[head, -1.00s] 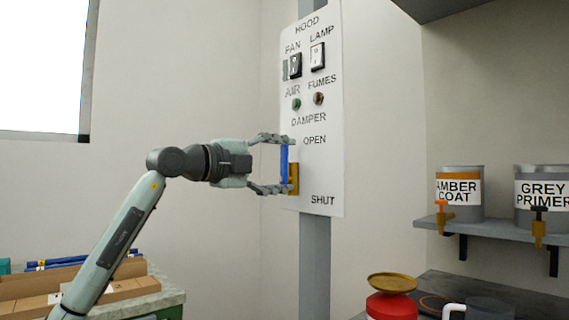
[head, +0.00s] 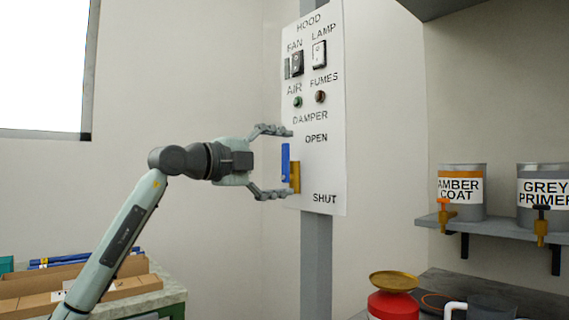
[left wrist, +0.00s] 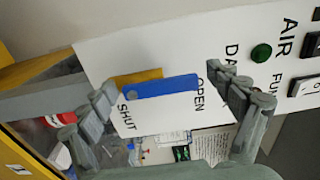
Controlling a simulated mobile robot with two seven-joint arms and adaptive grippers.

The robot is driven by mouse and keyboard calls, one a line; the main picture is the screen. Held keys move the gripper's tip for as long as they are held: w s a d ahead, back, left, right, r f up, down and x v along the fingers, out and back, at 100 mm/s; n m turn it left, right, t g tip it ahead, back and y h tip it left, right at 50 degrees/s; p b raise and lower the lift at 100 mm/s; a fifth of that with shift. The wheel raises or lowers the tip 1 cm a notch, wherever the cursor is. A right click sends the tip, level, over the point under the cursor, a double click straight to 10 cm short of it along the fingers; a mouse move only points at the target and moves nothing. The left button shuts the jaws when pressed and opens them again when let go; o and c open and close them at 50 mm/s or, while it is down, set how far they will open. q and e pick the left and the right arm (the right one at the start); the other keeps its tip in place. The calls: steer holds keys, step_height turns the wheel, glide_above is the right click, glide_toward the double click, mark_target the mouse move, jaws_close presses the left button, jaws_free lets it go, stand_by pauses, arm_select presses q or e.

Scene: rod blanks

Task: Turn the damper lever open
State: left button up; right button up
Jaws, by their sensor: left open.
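The damper lever is a flat blue bar (head: 285,162) beside a yellow block (head: 295,177) on the white panel (head: 322,165). The bar stands upright in the head view, its upper end near the OPEN label and its lower end above SHUT. In the left wrist view the blue bar (left wrist: 165,86) reaches toward OPEN, with the yellow block (left wrist: 140,76) behind it. My left gripper (head: 288,163) is open, one finger above the bar and one below, with gaps at both ends. The fingers (left wrist: 160,82) also stand apart from the bar in the left wrist view. My right gripper is not in view.
The panel holds fan and lamp switches (head: 319,54) and green and brown round indicators above the lever. At right are a shelf (head: 490,229) with two labelled paint pots and a red container (head: 392,305). Boxes with blue rods (head: 80,258) lie at lower left.

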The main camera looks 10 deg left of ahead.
arm_select(q)
steer(key=v, duration=1.2)
